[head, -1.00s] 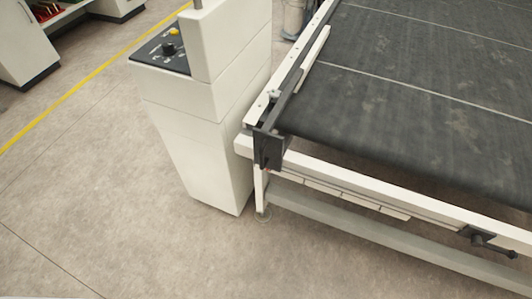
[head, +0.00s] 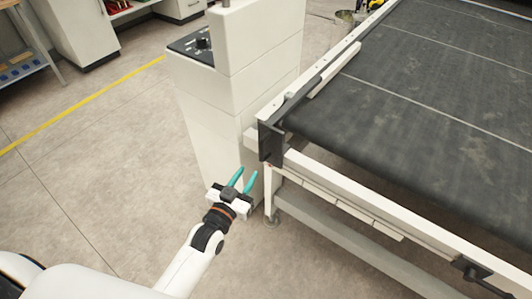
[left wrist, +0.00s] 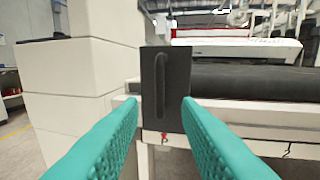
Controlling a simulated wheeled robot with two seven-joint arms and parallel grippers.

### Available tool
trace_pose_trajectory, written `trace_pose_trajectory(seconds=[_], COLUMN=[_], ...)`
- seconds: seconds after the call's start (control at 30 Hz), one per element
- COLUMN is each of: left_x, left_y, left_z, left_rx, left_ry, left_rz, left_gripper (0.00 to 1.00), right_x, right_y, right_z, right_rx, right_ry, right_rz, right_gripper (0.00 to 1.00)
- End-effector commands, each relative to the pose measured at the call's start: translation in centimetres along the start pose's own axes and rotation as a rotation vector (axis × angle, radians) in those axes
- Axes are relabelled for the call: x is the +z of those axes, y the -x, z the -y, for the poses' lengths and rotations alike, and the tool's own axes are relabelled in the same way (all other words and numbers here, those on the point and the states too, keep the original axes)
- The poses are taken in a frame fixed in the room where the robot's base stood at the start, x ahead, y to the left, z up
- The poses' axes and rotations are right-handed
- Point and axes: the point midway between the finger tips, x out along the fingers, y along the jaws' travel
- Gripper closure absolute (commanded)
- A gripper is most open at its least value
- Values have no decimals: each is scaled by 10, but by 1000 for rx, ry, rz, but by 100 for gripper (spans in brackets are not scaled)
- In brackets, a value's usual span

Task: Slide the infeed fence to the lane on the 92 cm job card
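The infeed fence appears to be the white bar (head: 335,70) along the left side of the dark belt. A black end plate (head: 271,143) stands at the belt's front left corner, above the front rail. In the left wrist view this plate (left wrist: 174,92) faces me and carries an upright black handle (left wrist: 160,88). My left gripper (head: 245,178) has teal fingers, spread apart and empty. It is in front of and below the plate in the head view. In the left wrist view its fingers (left wrist: 160,135) flank the plate's lower part, short of it. No job card is readable. My right gripper is out of view.
A white control cabinet (head: 225,115) stands close left of the plate. The white front rail (head: 370,205) runs right, with pale segmented strips (head: 330,197) below it and a black crank (head: 475,273) at the right. The floor left of the cabinet is clear.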

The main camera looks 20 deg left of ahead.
Motion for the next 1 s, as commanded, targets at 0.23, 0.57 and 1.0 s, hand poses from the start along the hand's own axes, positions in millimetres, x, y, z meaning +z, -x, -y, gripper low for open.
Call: trace_pose_trajectory(seconds=[0.23, 0.57, 1.0], left_x=[2, 0, -1], left_y=[-52, -98, -103], left_z=[0, 1, 1], left_rx=[-1, -1, -1], left_ry=[0, 1, 1], left_rz=[0, -2, -3], left_gripper=[70, 70, 80], right_x=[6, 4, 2], right_y=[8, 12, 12], right_z=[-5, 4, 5], right_rx=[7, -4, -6], right_ry=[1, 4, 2], right_rz=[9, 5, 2], right_gripper=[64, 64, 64])
